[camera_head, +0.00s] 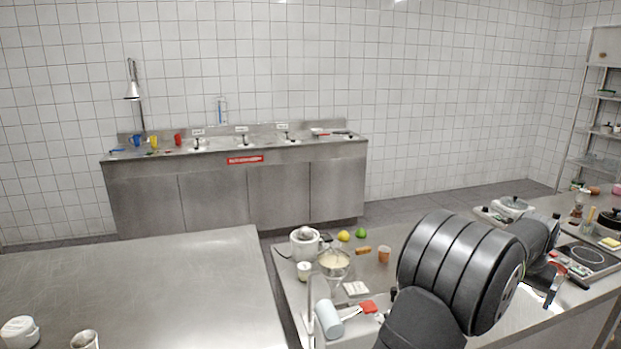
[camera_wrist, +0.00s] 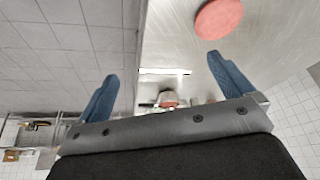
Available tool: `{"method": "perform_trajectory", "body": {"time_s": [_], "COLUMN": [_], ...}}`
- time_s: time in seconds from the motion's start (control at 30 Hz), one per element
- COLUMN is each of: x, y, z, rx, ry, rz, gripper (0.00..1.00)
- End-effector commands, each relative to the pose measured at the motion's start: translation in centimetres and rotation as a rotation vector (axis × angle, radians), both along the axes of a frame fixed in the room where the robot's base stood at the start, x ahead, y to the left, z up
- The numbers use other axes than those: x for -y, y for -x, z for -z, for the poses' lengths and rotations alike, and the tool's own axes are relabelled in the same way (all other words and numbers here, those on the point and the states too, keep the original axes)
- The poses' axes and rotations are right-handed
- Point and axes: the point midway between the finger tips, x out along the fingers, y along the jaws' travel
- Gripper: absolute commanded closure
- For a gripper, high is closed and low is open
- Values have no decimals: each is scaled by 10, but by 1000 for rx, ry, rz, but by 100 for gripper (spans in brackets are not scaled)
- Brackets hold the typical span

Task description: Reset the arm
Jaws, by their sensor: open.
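My gripper (camera_wrist: 162,75) shows in the wrist view with its two blue fingers spread wide apart and nothing between them. In the head view my gripper (camera_head: 552,290) is partly hidden behind my dark arm, over the right end of the right-hand steel counter (camera_head: 292,290). A round, flat red thing (camera_wrist: 218,19) lies on a steel surface in the wrist view, beyond the right finger and apart from it.
A white-lidded appliance (camera_head: 304,243), a bowl (camera_head: 334,262), a yellow fruit (camera_head: 344,236) and a green fruit (camera_head: 361,233) stand left of my arm. A hob (camera_head: 590,255) lies right of it. The left steel table (camera_head: 150,285) is mostly bare.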

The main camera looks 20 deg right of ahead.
Motion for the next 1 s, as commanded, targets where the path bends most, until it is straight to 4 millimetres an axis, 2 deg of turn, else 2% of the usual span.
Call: {"method": "perform_trajectory", "body": {"time_s": [0.03, 0.17, 0.23, 1.0], "x": [0, 0, -5, -85], "y": [-3, -4, -16, -149], "z": [-13, -40, -47, -44], "rx": [2, 2, 1, -2], "ry": [6, 5, 3, -3], "rz": [-3, -3, -24, -287], "gripper": [3, 3, 3, 3]}}
